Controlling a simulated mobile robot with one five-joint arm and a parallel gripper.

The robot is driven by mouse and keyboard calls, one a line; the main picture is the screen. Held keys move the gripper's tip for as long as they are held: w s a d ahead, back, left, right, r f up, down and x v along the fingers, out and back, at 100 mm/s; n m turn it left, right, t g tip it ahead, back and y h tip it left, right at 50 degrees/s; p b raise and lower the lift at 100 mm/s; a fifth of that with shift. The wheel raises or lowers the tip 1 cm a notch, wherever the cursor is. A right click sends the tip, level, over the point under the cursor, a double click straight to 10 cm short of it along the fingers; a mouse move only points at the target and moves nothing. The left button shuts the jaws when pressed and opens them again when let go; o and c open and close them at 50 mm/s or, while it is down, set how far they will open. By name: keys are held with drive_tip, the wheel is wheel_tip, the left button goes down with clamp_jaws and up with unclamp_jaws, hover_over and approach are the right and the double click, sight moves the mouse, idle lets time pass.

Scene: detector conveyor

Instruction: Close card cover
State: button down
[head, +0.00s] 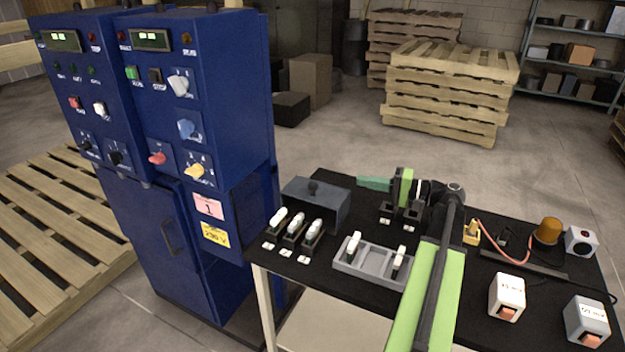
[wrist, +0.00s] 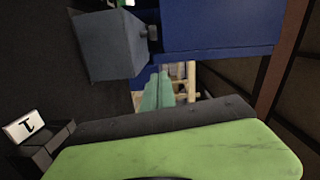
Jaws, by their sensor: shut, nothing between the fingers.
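The card cover (head: 330,212) is a dark grey box-like hood with a round knob (head: 313,187) on top. It stands at the back left of the black table, behind several cards with white tops (head: 295,227) in dark slots, which stay exposed in front of it. In the wrist view the cover (wrist: 108,48) is at upper left, its knob (wrist: 153,33) pointing right. My gripper (head: 360,182) has green fingers pressed together, empty, pointing left just right of the cover. In the wrist view the fingertips (wrist: 164,72) are below the knob, apparently apart from it.
Dark slots (head: 400,213) are beneath my wrist. A blue cabinet (head: 225,130) stands left of the table. An orange beacon (head: 547,231), cables and white boxes (head: 507,296) occupy the right side.

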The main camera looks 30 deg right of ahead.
sight(327, 191)
drive_tip(key=x, duration=1)
drive_tip(key=shift+w+d, duration=0.15)
drive_tip(key=shift+w, duration=0.2)
drive_tip(key=a, duration=0.1)
drive_tip(key=s+a, duration=0.1)
drive_tip(key=shift+s+a+f+b, duration=0.1)
drive_tip(key=shift+a+f+b, duration=0.05)
drive_tip(key=shift+a+b, duration=0.2)
drive_tip(key=shift+s+a, duration=0.15)
drive_tip(key=shift+a, duration=0.35)
drive_tip(key=shift+s+f, duration=0.1)
